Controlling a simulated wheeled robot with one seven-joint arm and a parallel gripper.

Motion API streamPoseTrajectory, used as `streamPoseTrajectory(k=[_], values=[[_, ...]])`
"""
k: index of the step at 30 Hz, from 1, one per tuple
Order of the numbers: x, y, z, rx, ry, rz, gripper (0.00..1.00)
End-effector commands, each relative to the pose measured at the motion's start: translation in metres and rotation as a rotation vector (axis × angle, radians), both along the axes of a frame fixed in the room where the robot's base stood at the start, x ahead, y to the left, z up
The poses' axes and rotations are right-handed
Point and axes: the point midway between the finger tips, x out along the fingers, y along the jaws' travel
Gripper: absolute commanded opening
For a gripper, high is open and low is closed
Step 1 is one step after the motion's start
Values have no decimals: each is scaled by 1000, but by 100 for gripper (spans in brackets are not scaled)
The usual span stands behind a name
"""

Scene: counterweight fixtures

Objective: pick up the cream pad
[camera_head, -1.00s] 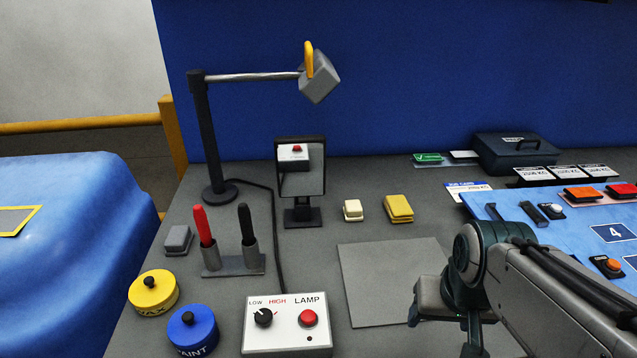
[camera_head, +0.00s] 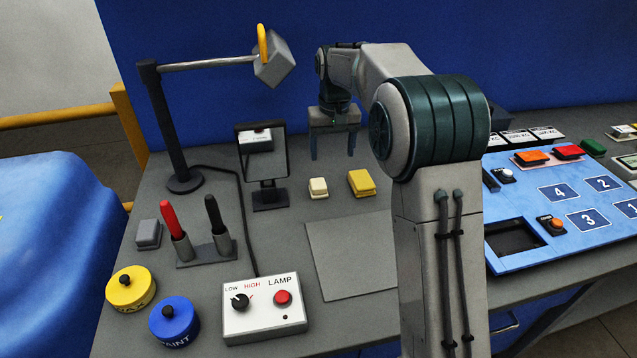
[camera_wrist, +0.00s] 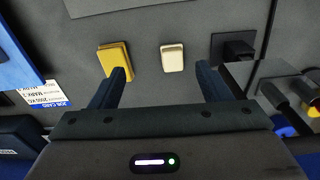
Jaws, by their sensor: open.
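The cream pad (camera_head: 318,187) is a small block lying on the grey bench, just left of the larger yellow pad (camera_head: 361,183). In the wrist view the cream pad (camera_wrist: 172,58) lies ahead of my gripper, between the lines of its two fingers, with the yellow pad (camera_wrist: 114,58) to its left. My gripper (camera_head: 333,157) is open and empty, pointing down behind and above the pads. Nothing lies between its fingers (camera_wrist: 160,88), and it is apart from both pads.
A mirror on a stand (camera_head: 263,160) stands left of the cream pad. A lamp post with an arm (camera_head: 210,63) rises at the back left. The lamp box (camera_head: 263,307) and a flat grey plate (camera_head: 350,255) lie in front. A blue panel (camera_head: 560,215) is at right.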

Motion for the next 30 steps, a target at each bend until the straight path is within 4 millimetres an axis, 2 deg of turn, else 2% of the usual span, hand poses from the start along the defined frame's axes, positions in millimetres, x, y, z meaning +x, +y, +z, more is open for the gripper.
streamPoseTrajectory(k=[1,3,9,14,24,30], values=[[13,8,-6,-3,13,10,71],[26,17,-13,-4,23,20,71],[46,31,-27,-7,40,35,71],[49,34,-43,-8,45,39,71],[49,33,-104,-8,44,38,71],[49,33,-118,-8,43,38,71]])
